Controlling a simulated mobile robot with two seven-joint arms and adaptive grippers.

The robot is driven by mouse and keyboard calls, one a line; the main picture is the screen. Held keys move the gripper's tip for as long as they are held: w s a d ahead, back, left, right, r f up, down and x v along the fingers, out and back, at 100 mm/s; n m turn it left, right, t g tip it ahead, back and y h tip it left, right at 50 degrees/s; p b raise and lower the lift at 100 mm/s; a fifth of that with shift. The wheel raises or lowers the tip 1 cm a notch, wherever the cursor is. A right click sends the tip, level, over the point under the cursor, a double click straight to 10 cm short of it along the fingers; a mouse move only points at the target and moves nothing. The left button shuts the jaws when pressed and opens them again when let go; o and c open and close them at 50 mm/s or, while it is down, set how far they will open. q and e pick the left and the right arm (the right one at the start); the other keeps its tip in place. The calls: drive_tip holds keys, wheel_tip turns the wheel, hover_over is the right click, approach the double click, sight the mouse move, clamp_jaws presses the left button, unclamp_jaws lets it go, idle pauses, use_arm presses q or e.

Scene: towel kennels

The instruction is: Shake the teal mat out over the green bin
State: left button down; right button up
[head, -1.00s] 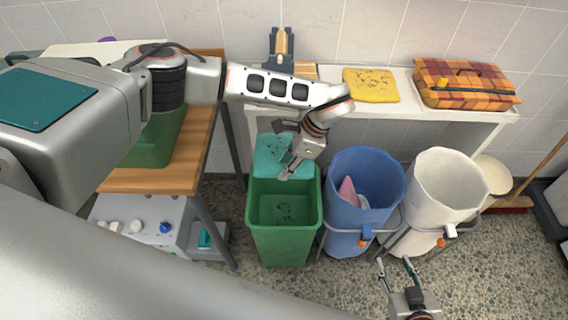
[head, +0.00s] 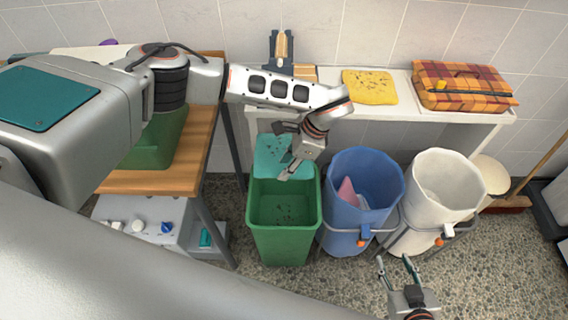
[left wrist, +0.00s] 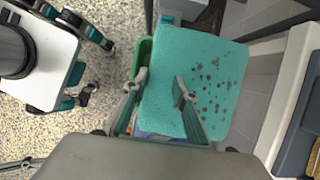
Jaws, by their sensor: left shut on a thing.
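The teal mat (head: 271,154) hangs at the back edge of the green bin (head: 284,235), with dark specks on its face. It fills the middle of the left wrist view (left wrist: 200,65), where the specks show clearly on its right half. My left gripper (head: 286,173) is shut on the mat, above the back part of the bin's opening; its fingers also show in the left wrist view (left wrist: 158,88). Dark specks lie inside the bin. My right gripper (head: 395,261) is open and empty, low at the front right, away from the mat and bin.
A blue bin (head: 364,185) with a pink cloth and a white bin (head: 440,190) stand right of the green bin. Behind is a white shelf (head: 400,113) with a folded yellow cloth (head: 369,86) and a plaid bundle (head: 462,86). A wooden table (head: 165,178) stands left.

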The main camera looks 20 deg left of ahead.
use_arm(q)
wheel_tip(320, 180, down, 7)
drive_tip(key=b, duration=0.4)
wheel_tip(320, 180, up, 7)
drive_tip(key=p, duration=0.5)
drive_tip(key=shift+r+p, duration=0.1)
drive_tip(key=shift+p, duration=0.25)
wheel_tip(320, 180, down, 7)
drive_tip(key=b, duration=0.5)
